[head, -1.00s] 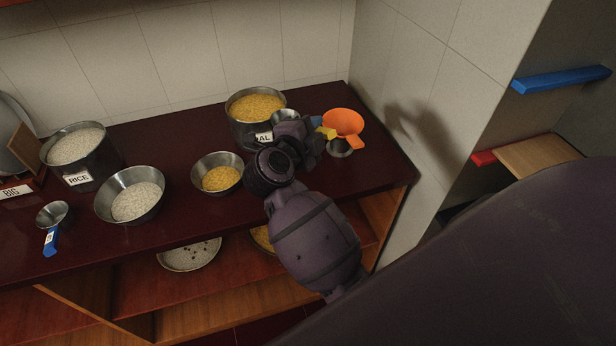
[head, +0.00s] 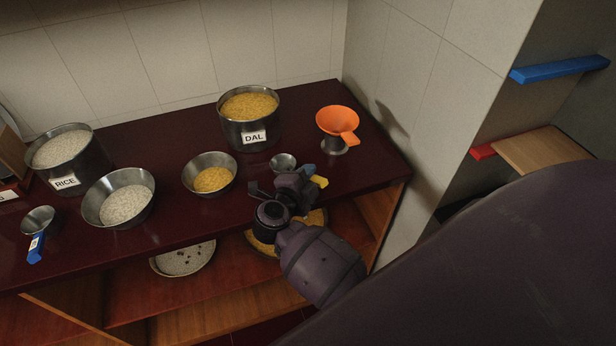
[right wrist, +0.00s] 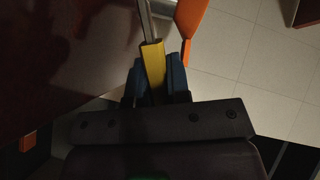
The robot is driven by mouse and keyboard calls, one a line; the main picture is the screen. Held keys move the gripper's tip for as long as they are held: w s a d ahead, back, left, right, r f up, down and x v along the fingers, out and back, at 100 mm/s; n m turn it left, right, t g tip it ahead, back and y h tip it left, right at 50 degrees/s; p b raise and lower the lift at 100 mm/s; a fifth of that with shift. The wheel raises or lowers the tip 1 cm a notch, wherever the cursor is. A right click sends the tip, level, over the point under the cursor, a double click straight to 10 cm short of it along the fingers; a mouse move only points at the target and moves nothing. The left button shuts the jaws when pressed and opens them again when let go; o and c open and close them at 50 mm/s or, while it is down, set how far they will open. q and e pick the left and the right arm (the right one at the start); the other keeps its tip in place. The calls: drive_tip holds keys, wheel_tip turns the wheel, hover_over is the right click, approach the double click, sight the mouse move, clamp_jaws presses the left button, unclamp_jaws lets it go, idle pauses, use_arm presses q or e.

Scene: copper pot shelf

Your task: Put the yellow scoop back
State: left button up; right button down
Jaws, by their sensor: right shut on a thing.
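My right gripper (head: 308,176) is shut on the yellow handle (head: 320,181) of the yellow scoop, near the counter's front edge. The scoop's metal bowl (head: 283,162) shows just beyond the gripper, in front of the dal pot; I cannot tell whether it touches the counter. In the right wrist view the yellow handle (right wrist: 152,66) stands between the blue fingertips, with the metal shaft running upward. The DAL pot (head: 249,108) is full of yellow dal, behind the gripper. My left gripper is not in view.
An orange funnel (head: 336,121) sits on a small metal stand at the right, near the wall. A small dal bowl (head: 228,162), a rice bowl (head: 90,205), the RICE pot (head: 92,165) and a blue-handled scoop (head: 36,248) stand leftward. The right front counter corner is clear.

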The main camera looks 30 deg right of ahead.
drive_tip(key=shift+f, duration=0.3)
drive_tip(key=c, duration=1.1)
unclamp_jaws()
